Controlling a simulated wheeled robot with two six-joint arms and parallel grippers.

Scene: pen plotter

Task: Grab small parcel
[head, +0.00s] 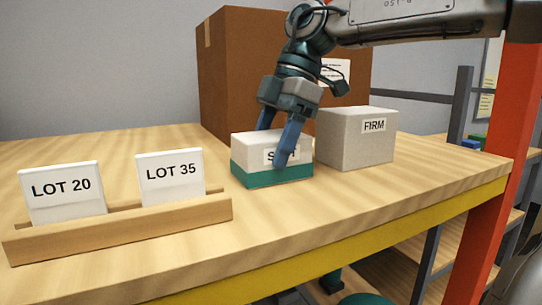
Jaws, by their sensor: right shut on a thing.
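The small parcel (245,159) is a white box with a green lower band and a label, partly covered by a finger, that seems to read "SOFT". It sits on the wooden table, or so little above it that I cannot tell. My right gripper (275,145) comes down from above with its blue fingers on either side of the parcel, shut on it. One finger lies across the front label. The far finger is partly hidden behind the parcel. My left gripper is not in view.
A grey box (353,140) marked "FIRM" stands close to the right of the parcel. A large brown carton (238,75) stands behind. A wooden holder (120,232) with cards "LOT 20" (62,193) and "LOT 35" (170,178) is at front left. A red post (495,170) rises at right.

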